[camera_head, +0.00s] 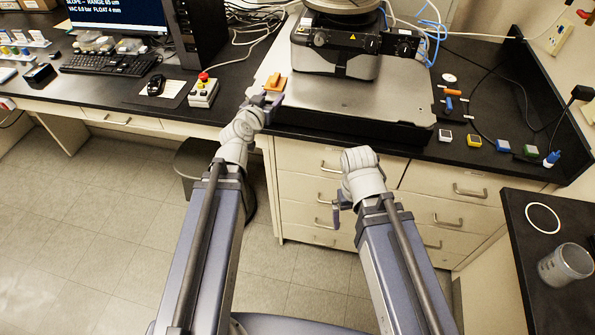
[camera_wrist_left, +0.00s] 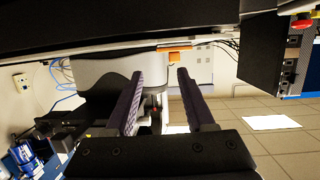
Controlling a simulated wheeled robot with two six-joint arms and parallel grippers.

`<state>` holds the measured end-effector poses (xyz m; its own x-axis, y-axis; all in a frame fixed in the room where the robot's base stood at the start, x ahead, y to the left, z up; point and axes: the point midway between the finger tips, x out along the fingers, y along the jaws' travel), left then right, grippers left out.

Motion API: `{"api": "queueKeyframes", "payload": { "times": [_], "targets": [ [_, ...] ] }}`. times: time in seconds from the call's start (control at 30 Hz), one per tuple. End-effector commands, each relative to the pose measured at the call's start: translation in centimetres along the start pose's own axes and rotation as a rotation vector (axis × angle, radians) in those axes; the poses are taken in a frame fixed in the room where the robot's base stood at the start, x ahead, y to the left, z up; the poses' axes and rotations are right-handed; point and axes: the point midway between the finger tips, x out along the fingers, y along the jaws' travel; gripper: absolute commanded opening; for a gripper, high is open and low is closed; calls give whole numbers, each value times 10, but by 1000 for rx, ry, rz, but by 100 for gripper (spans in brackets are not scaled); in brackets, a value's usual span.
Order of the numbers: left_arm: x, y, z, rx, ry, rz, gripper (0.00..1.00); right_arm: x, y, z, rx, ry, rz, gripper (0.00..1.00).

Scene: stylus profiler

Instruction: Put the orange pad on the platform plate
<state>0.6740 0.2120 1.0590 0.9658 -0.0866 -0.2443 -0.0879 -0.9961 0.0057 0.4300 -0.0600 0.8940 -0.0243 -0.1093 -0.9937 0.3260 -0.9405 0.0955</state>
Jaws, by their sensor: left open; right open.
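The orange pad (camera_head: 277,81) appears to rest on the left front part of the grey platform plate (camera_head: 352,97). My left gripper (camera_head: 268,98) is just in front of the pad and partly overlaps it in the head view. In the left wrist view, which looks upside down, the left gripper (camera_wrist_left: 160,95) is open and empty. The pad (camera_wrist_left: 180,48) shows beyond its fingertips, along the plate's edge, with a small orange part sticking out. My right gripper (camera_head: 336,216) is open and empty in front of the drawers, below the bench top.
The profiler (camera_head: 335,55) stands on the plate. A control box with a red button (camera_head: 203,90), a mouse (camera_head: 156,85) and a keyboard (camera_head: 108,64) lie to the left. Small coloured blocks (camera_head: 474,141) and tools lie to the right. A side table (camera_head: 520,205) holds a glass jar (camera_head: 565,264).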

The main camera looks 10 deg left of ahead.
Motion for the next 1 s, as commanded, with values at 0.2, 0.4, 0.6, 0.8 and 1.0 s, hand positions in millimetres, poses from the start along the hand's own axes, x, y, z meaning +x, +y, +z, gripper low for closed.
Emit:
{"api": "queueKeyframes", "payload": {
  "times": [0.2, 0.4, 0.6, 0.8, 1.0],
  "targets": [
    [-20, 125, 88, 65, -416, 284, 54, 0, 0, 0, 0, 0, 0, 100],
    [-97, 181, 180, 170, -948, 315, 54, 0, 0, 0, 0, 0, 0, 100],
    [-160, 178, 212, 253, -1267, 157, 54, 0, 0, 0, 0, 0, 0, 100],
    [-182, 172, 217, 279, -1362, 69, 54, 0, 0, 0, 0, 0, 0, 100],
    [-182, 171, 217, 278, -1365, 67, 54, 0, 0, 0, 0, 0, 0, 100]
  ]
}}
